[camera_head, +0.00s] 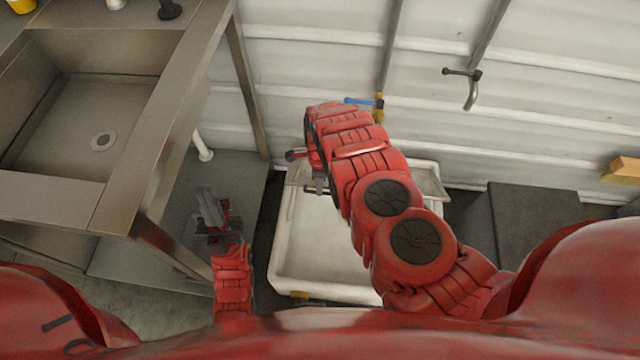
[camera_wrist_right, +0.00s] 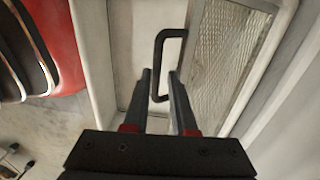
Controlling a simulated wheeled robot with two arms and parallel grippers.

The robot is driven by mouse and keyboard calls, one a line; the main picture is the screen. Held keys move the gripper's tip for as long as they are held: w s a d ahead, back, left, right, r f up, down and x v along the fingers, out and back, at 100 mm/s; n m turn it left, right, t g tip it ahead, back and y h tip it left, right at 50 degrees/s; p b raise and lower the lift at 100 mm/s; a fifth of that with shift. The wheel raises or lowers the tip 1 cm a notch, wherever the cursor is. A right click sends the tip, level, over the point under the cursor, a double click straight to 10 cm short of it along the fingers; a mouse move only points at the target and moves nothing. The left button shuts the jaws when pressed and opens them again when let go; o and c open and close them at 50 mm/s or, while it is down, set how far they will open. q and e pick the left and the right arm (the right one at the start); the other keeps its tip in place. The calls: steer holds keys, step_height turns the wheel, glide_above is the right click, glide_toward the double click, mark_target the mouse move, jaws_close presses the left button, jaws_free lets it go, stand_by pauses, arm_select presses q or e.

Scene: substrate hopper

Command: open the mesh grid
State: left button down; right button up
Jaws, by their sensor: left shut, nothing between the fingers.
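The mesh grid (camera_wrist_right: 228,60) is a pale wire panel in a light frame, seen in the right wrist view. It has a black U-shaped handle (camera_wrist_right: 156,65) along its left side. My right gripper (camera_wrist_right: 160,73) is open, and the handle's long bar shows between its fingertips; I cannot tell if they touch it. In the head view my right arm reaches over the white hopper (camera_head: 282,262) and hides much of it, with the right gripper (camera_head: 318,186) at its left part. My left gripper (camera_head: 208,205) is shut and empty, left of the hopper.
A steel sink table (camera_head: 150,150) stands at the left, its leg and lower shelf close to my left gripper. A corrugated white wall (camera_head: 310,60) with pipes and a blue-handled valve (camera_head: 360,101) is behind the hopper. A dark grey box (camera_head: 535,225) stands at the right.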

jaws_close()
stand_by(1.1)
